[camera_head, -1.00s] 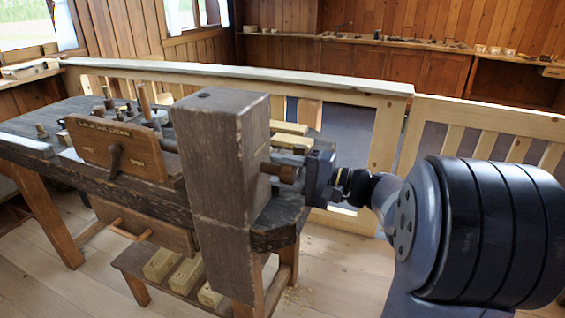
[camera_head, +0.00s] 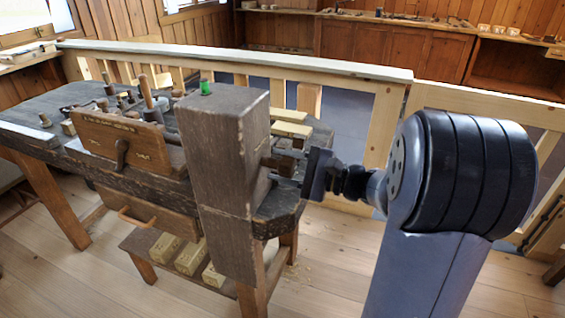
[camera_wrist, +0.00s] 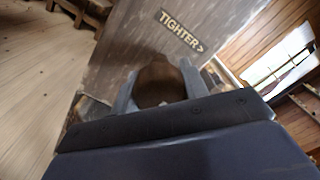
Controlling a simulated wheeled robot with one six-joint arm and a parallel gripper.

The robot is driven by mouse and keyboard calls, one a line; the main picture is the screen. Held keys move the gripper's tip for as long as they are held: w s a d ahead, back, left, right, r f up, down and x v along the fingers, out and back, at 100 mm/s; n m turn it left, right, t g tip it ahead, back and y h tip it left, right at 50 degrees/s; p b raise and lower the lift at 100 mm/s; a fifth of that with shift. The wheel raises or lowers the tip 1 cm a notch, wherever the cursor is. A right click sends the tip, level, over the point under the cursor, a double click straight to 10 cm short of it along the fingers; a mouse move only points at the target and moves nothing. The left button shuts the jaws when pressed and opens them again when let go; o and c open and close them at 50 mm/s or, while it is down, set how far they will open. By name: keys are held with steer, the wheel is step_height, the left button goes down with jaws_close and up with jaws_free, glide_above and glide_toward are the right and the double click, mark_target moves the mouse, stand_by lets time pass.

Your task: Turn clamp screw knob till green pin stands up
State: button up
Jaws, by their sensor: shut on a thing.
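The brown clamp screw knob (camera_wrist: 158,82) sits on the post's side face, below a label (camera_wrist: 182,32) reading "TIGHTER >". My gripper (camera_wrist: 165,88) is shut on the knob, with one finger on each side of it in the wrist view. In the head view my gripper (camera_head: 282,170) reaches the post's right side, and its fingers and wrist partly hide the knob.
The dark workbench (camera_head: 60,115) holds a wooden board with a handle (camera_head: 122,145) and several small turned pieces. A pale railing (camera_head: 300,75) runs behind the bench. Light wooden blocks (camera_head: 190,256) lie on the low shelf.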

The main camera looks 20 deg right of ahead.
steer(key=shift+f, duration=0.2)
steer(key=o, duration=0.8)
steer(key=shift+d, duration=0.2)
steer(key=shift+c, duration=0.2)
steer(key=shift+o, duration=1.1)
steer(key=shift+r, duration=0.15)
steer(key=shift+a, duration=0.1)
steer(key=shift+s, duration=0.1)
steer(key=v, duration=1)
steer(key=shift+s+d, duration=0.2)
steer(key=shift+d, duration=0.15)
